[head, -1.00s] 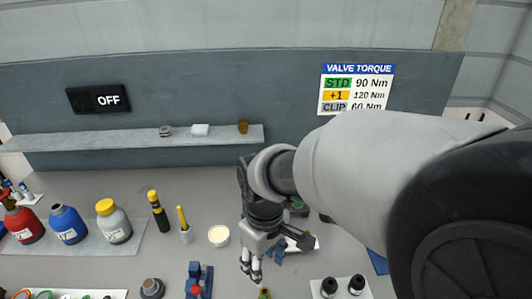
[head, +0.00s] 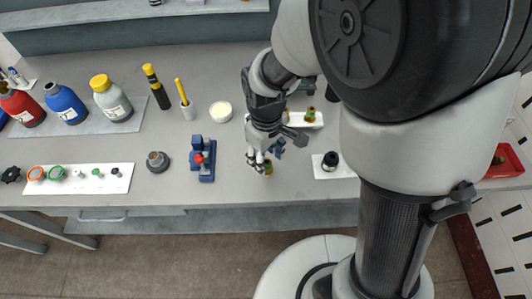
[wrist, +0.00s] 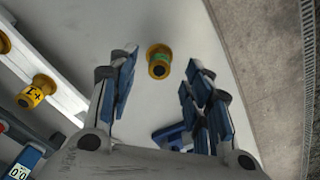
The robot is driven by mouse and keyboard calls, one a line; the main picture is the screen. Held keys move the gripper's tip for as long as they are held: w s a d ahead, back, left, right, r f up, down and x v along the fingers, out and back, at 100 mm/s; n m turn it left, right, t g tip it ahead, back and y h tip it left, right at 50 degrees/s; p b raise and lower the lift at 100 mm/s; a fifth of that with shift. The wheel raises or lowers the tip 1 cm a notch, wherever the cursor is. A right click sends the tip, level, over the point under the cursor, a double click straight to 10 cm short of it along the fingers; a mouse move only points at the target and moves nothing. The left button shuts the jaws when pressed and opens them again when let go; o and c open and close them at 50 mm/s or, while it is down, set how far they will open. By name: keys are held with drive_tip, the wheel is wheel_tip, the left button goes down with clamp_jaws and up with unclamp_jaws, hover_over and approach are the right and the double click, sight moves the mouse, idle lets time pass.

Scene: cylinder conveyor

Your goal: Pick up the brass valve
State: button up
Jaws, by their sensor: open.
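In the head view the brass valve (head: 268,169) shows small, right beside my fingers. My gripper (wrist: 160,74) is open and empty, with its blue-padded fingers spread to either side. In the head view my gripper (head: 257,163) is low over the bench near its front edge. Whether the fingertips touch the valve cannot be told.
Another brass valve marked +1 (wrist: 38,91) sits on a white strip at the left. A blue fixture with a red top (head: 203,158) stands left of my gripper. A white plate with a black fitting (head: 331,160) lies to the right. The bench's front edge is close.

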sight(267, 162)
wheel_tip(267, 162, down, 5)
drive_tip(key=shift+f+b, duration=0.1)
drive_tip(key=shift+b, duration=1.1)
clamp_jaws()
